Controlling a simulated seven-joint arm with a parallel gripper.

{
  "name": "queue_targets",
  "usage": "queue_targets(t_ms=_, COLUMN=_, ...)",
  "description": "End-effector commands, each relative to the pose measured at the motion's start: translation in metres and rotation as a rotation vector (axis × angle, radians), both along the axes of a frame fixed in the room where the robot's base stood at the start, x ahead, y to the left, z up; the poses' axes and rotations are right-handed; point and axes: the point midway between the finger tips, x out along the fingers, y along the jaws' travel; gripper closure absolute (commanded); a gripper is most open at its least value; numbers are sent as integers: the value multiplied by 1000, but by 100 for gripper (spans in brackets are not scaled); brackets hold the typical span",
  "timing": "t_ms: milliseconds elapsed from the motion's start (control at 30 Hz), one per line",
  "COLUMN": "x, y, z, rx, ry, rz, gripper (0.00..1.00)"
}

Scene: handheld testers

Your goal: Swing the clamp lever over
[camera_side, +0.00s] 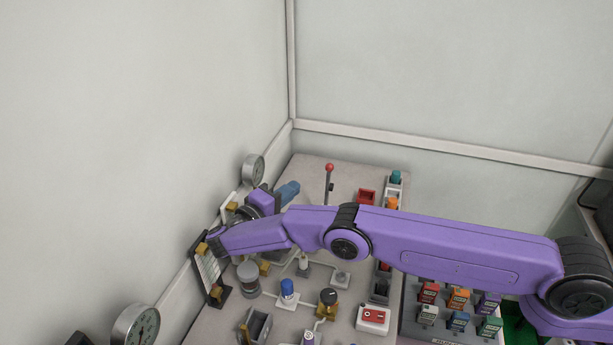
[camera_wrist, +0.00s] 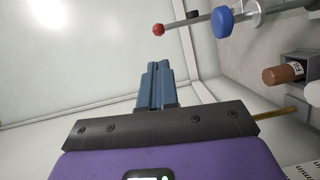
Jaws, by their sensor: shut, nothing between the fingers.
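A thin upright lever with a red ball tip (camera_side: 329,168) stands at the back of the bench in the side view; I take it for the clamp lever. In the wrist view a red ball (camera_wrist: 158,29) ends a rod at the top, beyond my fingertips and apart from them. My gripper (camera_side: 293,187) has blue fingers and is left of the lever in the side view, pointing toward it with a gap between. In the wrist view my gripper (camera_wrist: 158,66) has its fingers together and empty. My arm hides the lever's base in the side view.
A dial gauge (camera_side: 253,169) stands behind my gripper by the left wall. A blue knob (camera_wrist: 222,21) and a brown cylinder (camera_wrist: 284,74) are at the right of the wrist view. Several coloured testers (camera_side: 459,321) and a red switch box (camera_side: 373,317) sit in front of my arm.

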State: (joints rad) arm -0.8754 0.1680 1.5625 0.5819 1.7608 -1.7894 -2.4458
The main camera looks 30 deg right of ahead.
Motion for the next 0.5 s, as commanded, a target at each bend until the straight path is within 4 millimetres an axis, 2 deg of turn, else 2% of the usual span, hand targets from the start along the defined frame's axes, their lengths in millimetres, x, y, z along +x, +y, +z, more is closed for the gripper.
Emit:
queue_targets(t_ms=167, x=8, y=-18, z=0, rx=0, ry=1, rz=-3, gripper=100)
queue_targets(t_ms=500, x=31, y=-69, z=-2, rx=2, ry=-1, rz=0, gripper=100)
